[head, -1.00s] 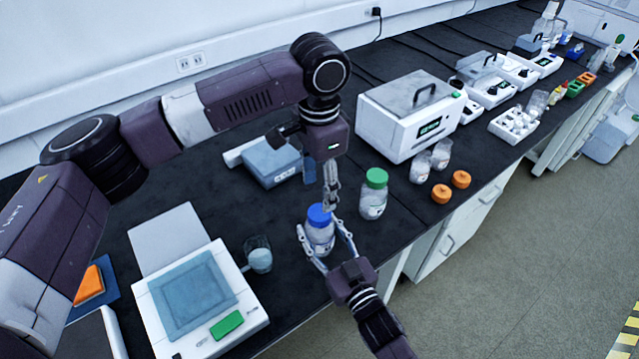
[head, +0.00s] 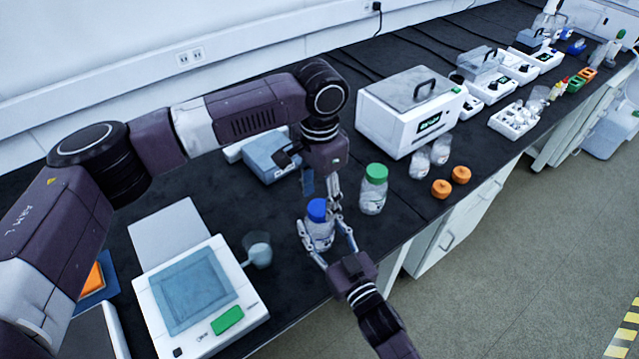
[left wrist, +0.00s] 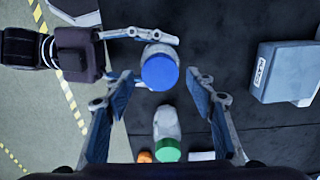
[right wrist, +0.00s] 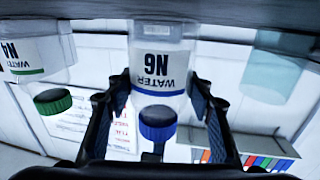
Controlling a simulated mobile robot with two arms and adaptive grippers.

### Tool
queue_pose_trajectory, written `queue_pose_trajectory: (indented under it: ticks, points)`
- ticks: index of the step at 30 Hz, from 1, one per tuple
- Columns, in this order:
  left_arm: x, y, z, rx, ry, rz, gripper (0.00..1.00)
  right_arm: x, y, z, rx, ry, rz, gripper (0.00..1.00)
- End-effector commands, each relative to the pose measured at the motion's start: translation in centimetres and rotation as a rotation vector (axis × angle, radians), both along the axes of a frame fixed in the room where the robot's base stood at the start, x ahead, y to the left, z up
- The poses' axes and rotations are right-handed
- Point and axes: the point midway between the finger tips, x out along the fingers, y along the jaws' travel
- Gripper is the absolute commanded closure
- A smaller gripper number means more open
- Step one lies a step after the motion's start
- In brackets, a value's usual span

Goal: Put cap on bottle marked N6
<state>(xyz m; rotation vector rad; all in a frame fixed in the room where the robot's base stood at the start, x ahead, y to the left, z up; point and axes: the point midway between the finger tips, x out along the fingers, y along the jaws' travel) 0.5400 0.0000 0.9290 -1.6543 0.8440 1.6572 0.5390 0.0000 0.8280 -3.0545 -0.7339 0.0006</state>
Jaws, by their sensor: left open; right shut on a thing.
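The bottle marked N6 (right wrist: 158,65) is clear glass and stands upright on the dark bench. Its label reads WATER N6, upside down in the right wrist view. The blue cap (head: 317,210) sits at the bottle's mouth; I cannot tell how tightly it is seated. It also shows in the left wrist view (left wrist: 159,72). My right gripper (head: 322,232) is shut around the bottle's body. My left gripper (left wrist: 157,88) is open just beside the cap, its fingers pointing down in the head view (head: 334,208).
A green-capped bottle marked N4 (head: 373,195) stands close on the right. A balance (head: 200,290) and a beaker (head: 258,251) stand on the left. A white heater box (head: 412,110) is behind.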

Motion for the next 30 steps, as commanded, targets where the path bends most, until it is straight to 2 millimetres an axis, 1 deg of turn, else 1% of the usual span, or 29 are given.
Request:
queue_pose_trajectory:
  ticks: [1,3,6,10,17,27,29,30]
  points:
    - [0.0,0.0,-0.8,0.0,0.001,0.0,0.49,0.0,0.0,0.0,0.0,0.0,0.0,1.0]
    - [0.0,0.0,-1.6,0.001,0.002,0.0,0.49,0.0,0.0,0.0,0.0,0.0,0.0,1.0]
    - [0.0,0.0,-2.4,0.0,0.0,-0.001,0.49,0.0,0.0,0.0,0.0,0.0,0.0,1.0]
    - [0.0,0.0,-2.8,0.0,0.0,-0.001,0.49,0.0,0.0,0.0,0.0,0.0,0.0,1.0]
    - [0.0,0.0,-2.8,-0.001,-0.001,-0.001,0.49,0.0,0.0,0.0,0.0,0.0,0.0,1.0]
    - [0.0,0.0,-2.8,0.0,0.0,-0.001,0.86,0.0,0.0,0.0,0.0,0.0,0.0,1.0]
    - [0.0,0.0,-2.8,0.0,0.0,0.0,0.92,0.0,0.0,0.0,0.0,0.0,0.0,1.0]
    - [0.0,0.0,-2.8,0.0,0.0,-0.001,0.93,0.0,0.0,0.0,0.0,0.0,0.0,1.0]
